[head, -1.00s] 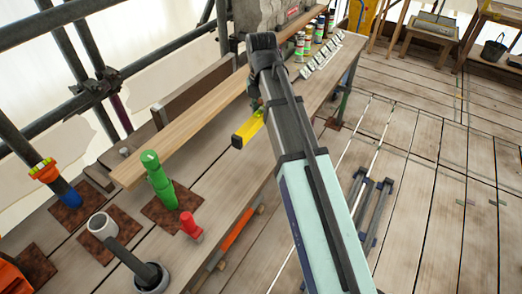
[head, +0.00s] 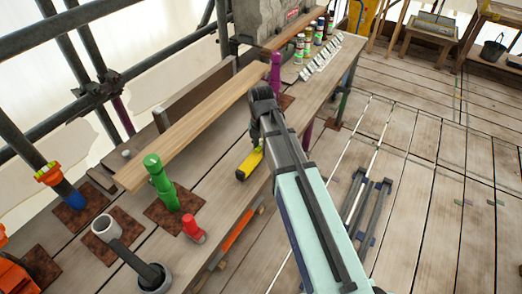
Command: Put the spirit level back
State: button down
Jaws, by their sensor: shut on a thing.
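The yellow spirit level (head: 250,163) shows in the head view just left of my arm, with a dark end cap facing the camera. My gripper (head: 256,138) is shut on the spirit level and points down over the long plank bench. Its fingertips are largely hidden by my own arm. The level lies low at the bench's right side; I cannot tell whether it touches the boards. Its far part is hidden behind my gripper and arm.
A long wooden plank (head: 190,125) lies left of the level. A green post (head: 161,183) and a red piece (head: 193,228) stand nearer. A purple post (head: 275,72) stands behind my gripper. Several cans (head: 309,42) and white tags (head: 320,57) stand at the far end.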

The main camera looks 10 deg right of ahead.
aim_at(261, 147)
jog(key=shift+f, duration=1)
jog(key=shift+f, duration=0.1)
jog(key=c, duration=0.8)
grip_release()
jog(key=shift+c, duration=0.2)
notch_tip(261, 147, up, 12)
jog(key=shift+r+b, duration=0.1)
jog(key=shift+b, duration=0.7)
